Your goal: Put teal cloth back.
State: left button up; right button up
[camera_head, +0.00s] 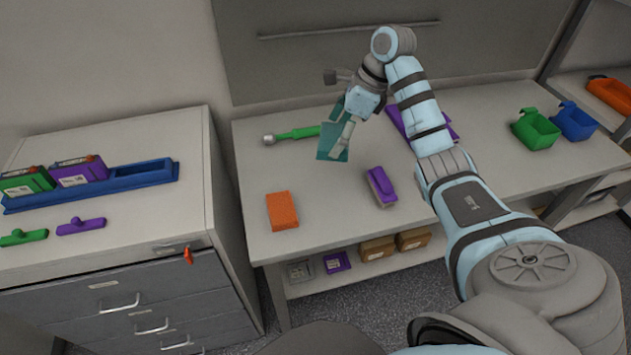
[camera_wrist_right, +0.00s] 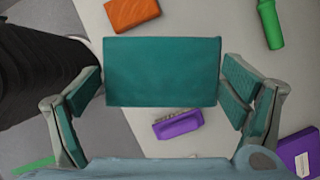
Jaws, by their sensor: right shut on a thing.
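The teal cloth (camera_head: 331,143) is a flat rectangular piece above the back left part of the workbench (camera_head: 335,225). My right gripper (camera_head: 346,128) is shut on it. In the right wrist view the teal cloth (camera_wrist_right: 162,72) spans the space between the two fingers of the right gripper (camera_wrist_right: 165,95), and the bench top shows beyond it. Part of the cloth is hidden behind the fingers in the head view. My left gripper is not in view.
An orange block (camera_head: 282,211), a purple brush-like item (camera_head: 381,186) and a green-handled tool (camera_head: 297,133) lie on the bench. Green (camera_head: 536,130) and blue (camera_head: 573,121) bins stand at right. A cabinet (camera_head: 120,225) with a blue rack (camera_head: 146,174) stands left. The bench's front middle is clear.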

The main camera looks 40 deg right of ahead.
notch_tip(320, 180, down, 3)
jog(key=b, duration=0.3)
jog(key=shift+w+d+f, duration=0.1)
jog(key=shift+d+f, duration=0.05)
jog(key=b, duration=0.9)
send_over(331, 201)
jog(key=s, duration=0.2)
notch_tip(331, 201, down, 8)
jog(key=f, duration=0.1)
jog(key=f+p, duration=0.1)
jog(key=f, duration=0.1)
jog(key=shift+w+d, duration=0.15)
jog(key=shift+d, duration=0.2)
jog(key=f, duration=0.2)
jog(key=w+f, duration=0.1)
jog(key=f, duration=0.2)
jog(key=shift+d, duration=0.1)
jog(key=shift+s+r, duration=0.1)
jog(key=shift+s, duration=0.2)
jog(key=o, duration=0.7)
jog(key=shift+w+f, duration=0.15)
jog(key=shift+f, duration=0.1)
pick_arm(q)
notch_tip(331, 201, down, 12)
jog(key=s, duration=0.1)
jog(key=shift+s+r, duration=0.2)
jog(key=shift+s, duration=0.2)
pick_arm(e)
jog(key=shift+o, duration=0.2)
